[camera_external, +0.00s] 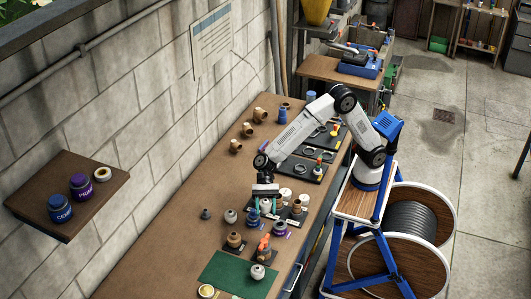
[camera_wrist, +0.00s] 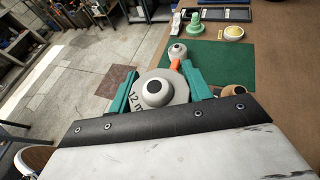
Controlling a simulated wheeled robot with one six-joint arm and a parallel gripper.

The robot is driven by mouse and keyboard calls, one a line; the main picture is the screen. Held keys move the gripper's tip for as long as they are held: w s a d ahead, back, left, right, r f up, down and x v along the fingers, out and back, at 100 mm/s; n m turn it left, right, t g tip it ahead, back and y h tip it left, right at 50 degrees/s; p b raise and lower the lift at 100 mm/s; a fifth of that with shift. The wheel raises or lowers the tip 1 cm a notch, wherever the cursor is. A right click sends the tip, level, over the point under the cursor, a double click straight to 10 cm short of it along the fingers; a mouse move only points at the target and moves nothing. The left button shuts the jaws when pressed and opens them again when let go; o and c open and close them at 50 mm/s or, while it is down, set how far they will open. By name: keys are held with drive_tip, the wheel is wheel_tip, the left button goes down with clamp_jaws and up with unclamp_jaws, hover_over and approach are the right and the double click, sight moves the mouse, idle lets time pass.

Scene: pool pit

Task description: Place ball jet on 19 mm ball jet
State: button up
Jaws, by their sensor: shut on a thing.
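My gripper (camera_external: 265,204) is low over the workbench, its teal fingers pointing down. In the wrist view its fingers (camera_wrist: 158,84) flank a pale grey round ball jet (camera_wrist: 178,95) with a dark hole in its middle. Lettering beginning "12 m" shows on its grey disc, and my gripper is shut on it. Another pale ball jet (camera_external: 257,272) stands by the green mat; it also shows in the wrist view (camera_wrist: 177,49), just beyond an orange piece. A grey ball jet (camera_external: 231,215) stands left of my gripper. I cannot read which one is 19 mm.
The green mat (camera_external: 226,272) lies at the near end of the bench. Brown fittings (camera_external: 235,240), an orange-topped piece (camera_external: 264,243) and a purple-ringed jar (camera_external: 280,229) crowd the space near my gripper. The bench's left side is mostly bare. A wall shelf (camera_external: 42,191) holds jars.

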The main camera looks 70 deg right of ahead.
drive_tip(key=s+a+n+g+h, duration=0.1)
drive_tip(key=s+a+n+g, duration=0.1)
drive_tip(key=s+a, duration=0.35)
drive_tip(key=s+a+n+g+h, duration=0.1)
drive_tip(key=s+a, duration=0.2)
drive_tip(key=s, duration=0.6)
hover_over(259, 273)
wheel_tip(259, 273, down, 7)
drive_tip(key=shift+r, duration=0.1)
drive_tip(key=shift+f, duration=1.7)
drive_tip(key=shift+f, duration=0.1)
drive_tip(key=o, duration=1)
drive_tip(key=shift+f, duration=0.1)
drive_tip(key=shift+c, duration=0.2)
